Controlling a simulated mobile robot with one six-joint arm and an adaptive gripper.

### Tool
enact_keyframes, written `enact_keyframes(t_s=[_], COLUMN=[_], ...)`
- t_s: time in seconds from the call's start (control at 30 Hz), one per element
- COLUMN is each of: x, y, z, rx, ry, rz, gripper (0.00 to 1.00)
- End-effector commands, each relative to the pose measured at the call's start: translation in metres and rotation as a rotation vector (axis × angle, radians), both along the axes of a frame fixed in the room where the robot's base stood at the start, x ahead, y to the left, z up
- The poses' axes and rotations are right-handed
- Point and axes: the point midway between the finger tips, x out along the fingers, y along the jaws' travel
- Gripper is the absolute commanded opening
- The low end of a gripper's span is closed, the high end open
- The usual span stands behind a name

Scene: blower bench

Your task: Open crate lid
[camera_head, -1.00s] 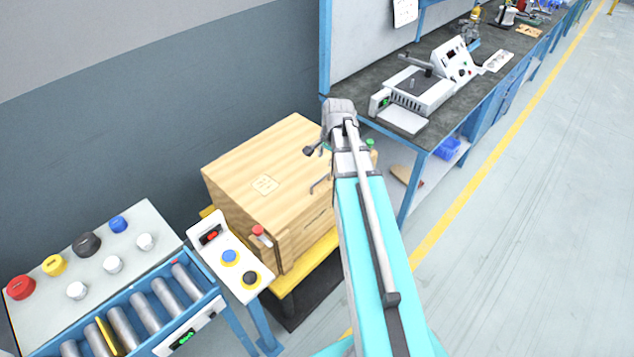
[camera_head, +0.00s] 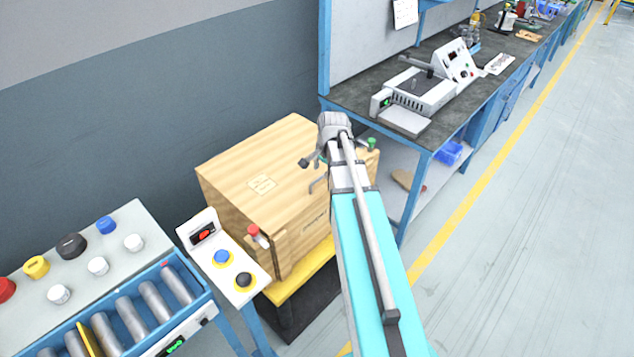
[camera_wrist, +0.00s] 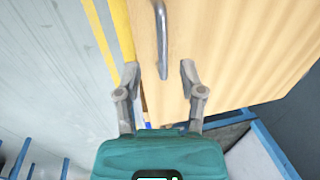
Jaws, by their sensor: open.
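The wooden crate (camera_head: 300,225) stands against the wall with its lid (camera_head: 250,170) shut. A grey metal handle (camera_head: 318,184) sits on the crate's front side, partly covered by my arm; it also shows in the wrist view (camera_wrist: 161,35). A red-topped clamp (camera_head: 257,234) is at the near front corner, and a green-topped one (camera_head: 371,144) at the far end. In the wrist view my gripper (camera_wrist: 159,72) is open, with the handle's end between its fingertips. I cannot tell whether they touch it. In the head view my arm hides most of the gripper.
The crate rests on a yellow stand (camera_head: 300,277). A button panel (camera_head: 225,262) and a roller conveyor (camera_head: 130,315) stand at the left. A blue-framed workbench (camera_head: 360,95) with instruments is behind on the right. The floor at the right is clear.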

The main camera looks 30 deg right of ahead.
Motion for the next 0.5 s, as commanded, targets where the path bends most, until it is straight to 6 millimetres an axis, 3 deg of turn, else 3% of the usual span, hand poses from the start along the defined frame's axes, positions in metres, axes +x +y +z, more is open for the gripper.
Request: enact_keyframes(t_s=[0.2, 0.5], x=[0.004, 0.007], y=[0.001, 0.003], z=[-0.021, -0.034], rx=[0.000, 0.000], ry=[0.000, 0.000], rz=[0.001, 0.001], gripper=[0.51, 0.51])
